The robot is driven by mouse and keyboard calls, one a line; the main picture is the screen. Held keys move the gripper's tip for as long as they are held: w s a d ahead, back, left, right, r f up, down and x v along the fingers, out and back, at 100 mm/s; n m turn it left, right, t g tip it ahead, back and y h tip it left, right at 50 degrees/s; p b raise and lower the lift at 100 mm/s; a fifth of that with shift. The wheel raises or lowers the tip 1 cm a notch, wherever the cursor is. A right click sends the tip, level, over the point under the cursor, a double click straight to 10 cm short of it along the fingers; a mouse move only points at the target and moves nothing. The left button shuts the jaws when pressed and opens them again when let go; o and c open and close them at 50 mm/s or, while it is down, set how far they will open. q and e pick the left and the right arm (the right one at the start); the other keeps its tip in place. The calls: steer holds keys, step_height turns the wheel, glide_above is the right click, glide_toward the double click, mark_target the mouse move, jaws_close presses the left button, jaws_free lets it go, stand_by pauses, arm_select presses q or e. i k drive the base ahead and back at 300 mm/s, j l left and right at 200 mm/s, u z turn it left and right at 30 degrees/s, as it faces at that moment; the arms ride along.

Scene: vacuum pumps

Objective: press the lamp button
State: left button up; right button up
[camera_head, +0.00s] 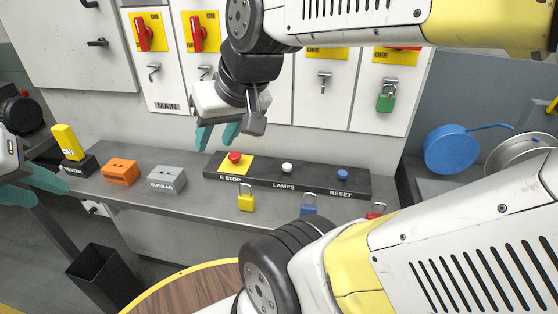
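The lamp button is a small white button (287,167) above the word LAMPS, in the middle of a dark button panel (314,184) on the grey bench. The panel also has a red E STOP button (235,158) on a yellow square to the left and a blue RESET button (342,174) to the right. My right gripper (217,136) points down with its teal fingers apart and empty, up and left of the lamp button in the picture. My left gripper (32,190) is at the left edge, partly cut off; its finger gap is unclear.
Yellow (246,200), blue (309,205) and red (376,211) padlocks are along the panel's front. An orange block (121,171) and grey block (166,180) sit left of it. Cabinets with red switches (143,33) stand behind. A round wooden table (185,290) is in front.

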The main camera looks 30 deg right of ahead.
mark_target(287, 166)
steer(key=z, duration=1.3)
